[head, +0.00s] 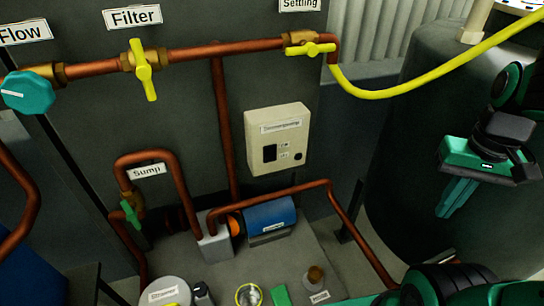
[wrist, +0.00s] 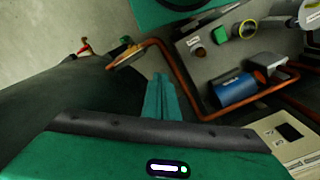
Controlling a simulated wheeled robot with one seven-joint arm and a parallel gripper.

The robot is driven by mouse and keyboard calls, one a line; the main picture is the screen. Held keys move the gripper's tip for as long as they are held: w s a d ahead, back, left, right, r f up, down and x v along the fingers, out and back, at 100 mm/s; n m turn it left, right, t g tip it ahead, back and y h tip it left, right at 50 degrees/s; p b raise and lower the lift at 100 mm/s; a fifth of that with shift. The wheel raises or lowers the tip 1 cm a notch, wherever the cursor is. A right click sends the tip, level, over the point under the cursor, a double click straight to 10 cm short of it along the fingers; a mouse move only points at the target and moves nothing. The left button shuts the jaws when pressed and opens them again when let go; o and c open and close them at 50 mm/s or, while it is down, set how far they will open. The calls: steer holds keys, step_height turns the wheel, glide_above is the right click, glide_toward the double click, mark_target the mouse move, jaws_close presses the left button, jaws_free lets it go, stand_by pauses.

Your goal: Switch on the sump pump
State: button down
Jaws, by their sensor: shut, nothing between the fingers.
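The sump pump has a blue motor (head: 270,216) on a grey plate, with an orange collar and a grey pump block (head: 214,238). The motor also shows in the wrist view (wrist: 236,89). A beige control box (head: 291,130) is on the dark wall above it, with a black switch (head: 269,153), small markings and a round dark knob (head: 298,156). Its label is too small to read. In the wrist view the box (wrist: 290,133) is partly cut off at lower right. My green gripper (head: 445,212) is shut and empty, right of the box and apart from it; its fingers also show in the wrist view (wrist: 158,78).
A green-handled valve (head: 131,214) sits by the "Sump" label (head: 147,171). Copper pipes (head: 330,195) run around the pump. A yellow hose (head: 430,82) crosses at upper right before a large dark tank (head: 400,150). Yellow-handled valves (head: 143,70) line the upper pipe.

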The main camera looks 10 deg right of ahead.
mark_target(274, 157)
steer(key=w+a+n, duration=0.4)
steer(key=w+n, duration=0.4)
steer(key=w, duration=0.1)
steer(key=w+a+n+t, duration=0.1)
steer(key=w+a+n, duration=0.3)
steer(key=a+n, duration=0.2)
steer(key=w+a+r+n+t, duration=0.1)
steer(key=w+a+n, duration=0.3)
steer(key=a, duration=0.7)
steer(key=w+a+n+t, duration=0.1)
steer(key=w+a+n, duration=0.3)
steer(key=a+n, duration=0.3)
steer(key=shift+w+a+r+n+t+y, duration=0.3)
steer(key=shift+w+a+r+n+y, duration=0.1)
steer(key=shift+a, duration=0.3)
steer(key=shift+f, duration=0.1)
steer(key=x, duration=0.3)
steer(key=w+x, duration=0.1)
steer(key=x, duration=0.3)
steer(key=w+x, duration=0.1)
steer(key=x, duration=0.3)
steer(key=shift+w+a+r, duration=0.2)
steer(key=shift+r, duration=0.1)
steer(key=shift+w+a, duration=0.1)
steer(key=shift+w, duration=0.4)
